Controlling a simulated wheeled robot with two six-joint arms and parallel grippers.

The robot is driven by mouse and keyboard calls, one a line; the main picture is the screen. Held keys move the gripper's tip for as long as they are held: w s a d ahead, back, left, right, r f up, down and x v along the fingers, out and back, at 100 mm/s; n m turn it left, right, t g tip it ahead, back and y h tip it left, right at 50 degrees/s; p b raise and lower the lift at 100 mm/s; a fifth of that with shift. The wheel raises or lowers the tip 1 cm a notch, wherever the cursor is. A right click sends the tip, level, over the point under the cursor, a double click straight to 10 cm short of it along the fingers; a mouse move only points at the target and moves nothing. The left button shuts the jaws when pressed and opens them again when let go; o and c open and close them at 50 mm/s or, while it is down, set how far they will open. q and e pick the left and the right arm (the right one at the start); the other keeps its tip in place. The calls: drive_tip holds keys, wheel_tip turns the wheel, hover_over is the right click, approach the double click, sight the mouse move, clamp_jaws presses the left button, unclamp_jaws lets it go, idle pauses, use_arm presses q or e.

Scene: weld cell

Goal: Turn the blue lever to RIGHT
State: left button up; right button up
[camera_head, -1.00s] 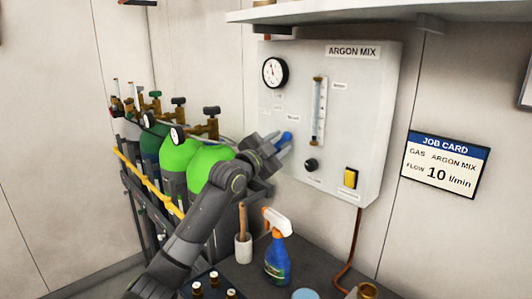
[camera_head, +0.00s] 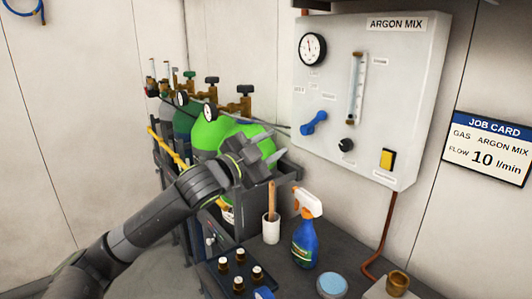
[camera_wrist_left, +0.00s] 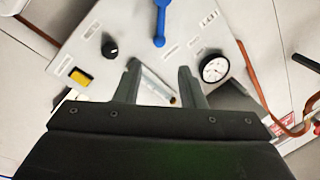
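The blue lever (camera_head: 314,122) is on the front of the white ARGON MIX panel (camera_head: 413,90), below the round gauge. It lies slanted, from lower left to upper right, with small labels around it that are too blurred to read surely. My left gripper (camera_head: 279,149) is below and left of the lever, apart from it, with nothing between its fingers. In the left wrist view the blue lever (camera_wrist_left: 160,22) shows beyond the fingertips, and the two fingers of the left gripper (camera_wrist_left: 158,72) are spread. My right gripper is in neither current view.
A gauge (camera_head: 312,49), flow tube (camera_head: 356,88), black knob (camera_head: 346,145) and yellow switch (camera_head: 387,159) are also on the panel. Green gas cylinders (camera_head: 212,132) stand behind my left arm. A spray bottle (camera_head: 305,240) and brush cup (camera_head: 271,228) stand on the bench below.

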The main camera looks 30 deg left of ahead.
use_arm(q)
drive_tip(key=shift+v, duration=0.8)
drive_tip(key=shift+f, duration=0.1)
